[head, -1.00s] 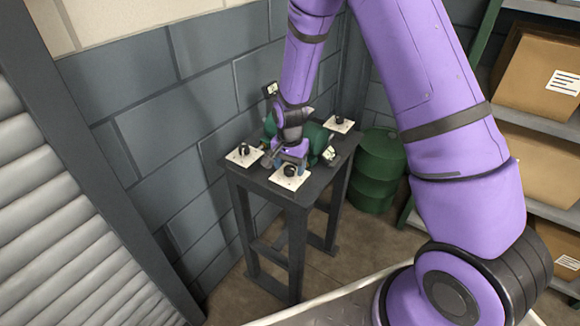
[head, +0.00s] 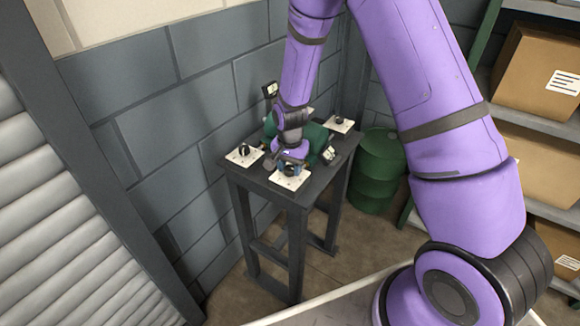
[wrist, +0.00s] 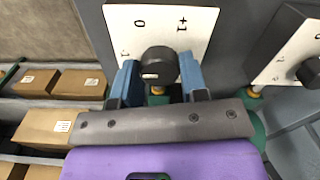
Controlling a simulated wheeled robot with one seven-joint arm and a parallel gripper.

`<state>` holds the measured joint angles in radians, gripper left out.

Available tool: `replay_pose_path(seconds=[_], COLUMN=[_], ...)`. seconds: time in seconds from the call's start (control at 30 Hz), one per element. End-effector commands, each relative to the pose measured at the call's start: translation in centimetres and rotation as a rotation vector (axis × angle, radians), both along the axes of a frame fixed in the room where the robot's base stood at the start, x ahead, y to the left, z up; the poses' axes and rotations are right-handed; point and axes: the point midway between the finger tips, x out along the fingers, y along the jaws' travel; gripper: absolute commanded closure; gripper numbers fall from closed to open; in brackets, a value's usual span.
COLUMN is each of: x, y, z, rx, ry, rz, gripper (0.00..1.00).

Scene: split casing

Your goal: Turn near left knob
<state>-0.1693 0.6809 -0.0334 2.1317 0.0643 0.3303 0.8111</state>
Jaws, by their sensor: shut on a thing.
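A black knob (wrist: 160,66) sits on a white plate (wrist: 196,22) with printed marks, among them 0 and +1. My gripper (wrist: 157,78) has its two blue fingers on either side of this knob and is shut on it. In the head view my gripper (head: 290,163) comes down from above onto the front plate (head: 290,182) of the dark table. The fingers and wrist partly hide that knob in the head view. The green casing (head: 315,136) stands mid-table, partly behind my wrist.
Another plate with a knob (head: 244,150) is at the table's left corner, and one (head: 340,121) at its right. A further plate behind is mostly hidden. A green barrel (head: 377,170) stands right of the table (head: 306,192). Shelves with boxes (head: 540,68) stand farther right.

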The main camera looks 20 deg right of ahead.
Motion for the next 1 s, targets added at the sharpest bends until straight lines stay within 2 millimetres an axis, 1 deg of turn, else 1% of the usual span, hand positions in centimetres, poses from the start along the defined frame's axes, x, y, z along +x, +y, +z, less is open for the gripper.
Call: replay_pose_path(seconds=[0.27, 1.0], x=[0.06, 0.08], y=[-0.05, 0.00], z=[0.04, 0.05], rx=[0.000, 0.000], ry=[-0.001, -0.002], rz=[0.186, 0.889], gripper=[0.84, 0.84])
